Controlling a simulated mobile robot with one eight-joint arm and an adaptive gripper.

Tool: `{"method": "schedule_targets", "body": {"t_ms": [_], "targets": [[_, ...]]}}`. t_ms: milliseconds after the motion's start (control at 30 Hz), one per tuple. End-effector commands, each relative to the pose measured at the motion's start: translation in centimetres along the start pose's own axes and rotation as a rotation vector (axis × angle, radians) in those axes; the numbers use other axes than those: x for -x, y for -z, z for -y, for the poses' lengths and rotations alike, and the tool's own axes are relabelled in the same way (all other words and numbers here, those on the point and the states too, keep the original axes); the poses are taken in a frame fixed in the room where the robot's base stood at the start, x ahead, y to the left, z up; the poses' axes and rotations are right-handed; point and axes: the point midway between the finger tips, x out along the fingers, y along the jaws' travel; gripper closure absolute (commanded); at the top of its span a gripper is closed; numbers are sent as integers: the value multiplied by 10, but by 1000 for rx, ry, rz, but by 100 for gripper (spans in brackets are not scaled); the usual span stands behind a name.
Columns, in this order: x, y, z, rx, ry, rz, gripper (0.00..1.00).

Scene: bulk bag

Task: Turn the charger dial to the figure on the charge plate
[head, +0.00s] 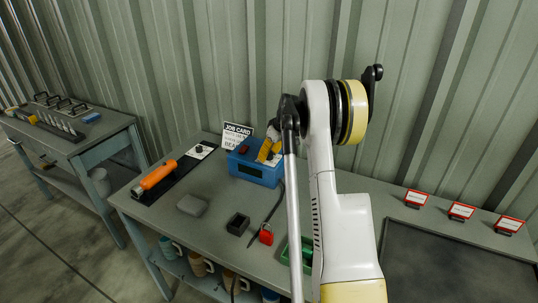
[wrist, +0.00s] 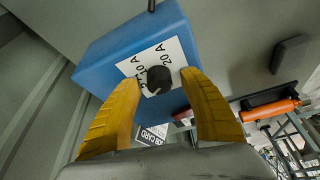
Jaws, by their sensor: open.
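The charger is a blue box (head: 254,168) on the bench in the head view. In the wrist view its blue case (wrist: 105,55) has a white panel reading "20 A" and what looks like "10 A". A round black dial (wrist: 159,79) sits on that panel; its setting is too small to read. My gripper (wrist: 160,77) is open, its yellow fingers on either side of the dial. I cannot tell whether they touch it. In the head view my gripper (head: 270,147) is over the charger's top. I cannot make out a charge plate.
A white job card (head: 237,136) stands behind the charger. An orange tool (head: 158,175) lies on a black mat to the left. A grey block (head: 192,205), a black box (head: 238,224) and a red padlock (head: 266,235) are in front. Bare bench lies between.

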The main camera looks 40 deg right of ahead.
Motion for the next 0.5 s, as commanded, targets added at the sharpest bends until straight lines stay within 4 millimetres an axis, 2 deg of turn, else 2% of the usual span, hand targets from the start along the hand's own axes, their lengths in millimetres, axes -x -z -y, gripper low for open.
{"method": "schedule_targets", "body": {"t_ms": [167, 500], "targets": [[23, 0, 0, -2, 0, 0, 49], [96, 0, 0, -1, 0, -1, 49]]}}
